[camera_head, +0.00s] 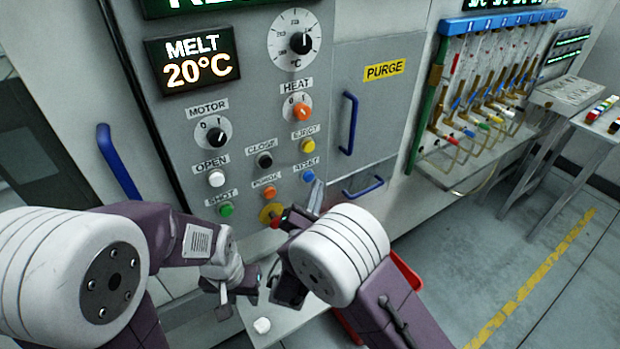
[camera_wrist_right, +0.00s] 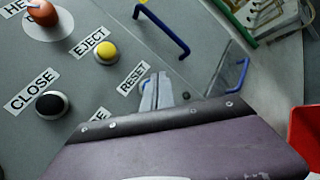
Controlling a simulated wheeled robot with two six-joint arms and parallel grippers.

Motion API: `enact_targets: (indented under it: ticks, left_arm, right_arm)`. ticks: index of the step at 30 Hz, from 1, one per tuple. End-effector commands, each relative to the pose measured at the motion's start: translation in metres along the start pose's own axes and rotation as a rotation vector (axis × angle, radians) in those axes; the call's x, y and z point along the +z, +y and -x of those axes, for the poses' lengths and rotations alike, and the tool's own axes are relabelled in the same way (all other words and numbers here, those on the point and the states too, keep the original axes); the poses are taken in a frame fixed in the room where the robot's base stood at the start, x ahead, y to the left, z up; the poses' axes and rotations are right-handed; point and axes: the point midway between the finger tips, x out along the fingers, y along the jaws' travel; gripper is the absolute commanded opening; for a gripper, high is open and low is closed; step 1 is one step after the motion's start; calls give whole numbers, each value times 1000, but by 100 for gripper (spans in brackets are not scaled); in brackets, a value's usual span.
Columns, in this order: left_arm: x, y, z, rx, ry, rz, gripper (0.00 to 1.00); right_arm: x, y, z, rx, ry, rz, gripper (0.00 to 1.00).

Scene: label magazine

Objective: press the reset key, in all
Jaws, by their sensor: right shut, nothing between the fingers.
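The blue reset key (camera_head: 309,176) sits on the grey panel under its RESET label, below the yellow eject key (camera_head: 307,146). My right gripper (camera_head: 316,194) is shut and empty, with its tips just below the blue key. I cannot tell whether they touch it.
Nearby are the black close key (camera_head: 264,160), the orange purge key (camera_head: 269,191), the white open key (camera_head: 216,178) and the green shot key (camera_head: 226,210). Blue handles (camera_head: 349,122) stick out right of the keys. A red bin (camera_wrist_right: 306,138) is at the lower right.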

Motion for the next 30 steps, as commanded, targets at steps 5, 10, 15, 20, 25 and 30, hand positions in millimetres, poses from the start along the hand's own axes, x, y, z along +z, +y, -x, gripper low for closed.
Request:
enact_targets:
  ticks: [5, 10, 15, 20, 25, 30]
  left_arm:
    - [0, 0, 0, 0, 0, 0, 36]
    - [0, 0, -2, 0, 0, 0, 36]
    - [0, 0, -5, 0, 0, 0, 36]
    - [0, 0, -4, 0, 0, 0, 36]
    - [0, 0, -4, 0, 0, 0, 36]
    - [0, 0, -5, 0, 0, 0, 36]
  right_arm:
    - [0, 0, 0, 0, 0, 0, 0]
    - [-2, 1, -1, 0, 0, -1, 0]
    - [-4, 3, -6, -1, -1, -1, 0]
    - [-4, 4, -6, 0, -1, 0, 0]
    - [-4, 4, -6, 0, 0, 0, 0]
    - [-5, 5, -7, 0, -1, 0, 0]
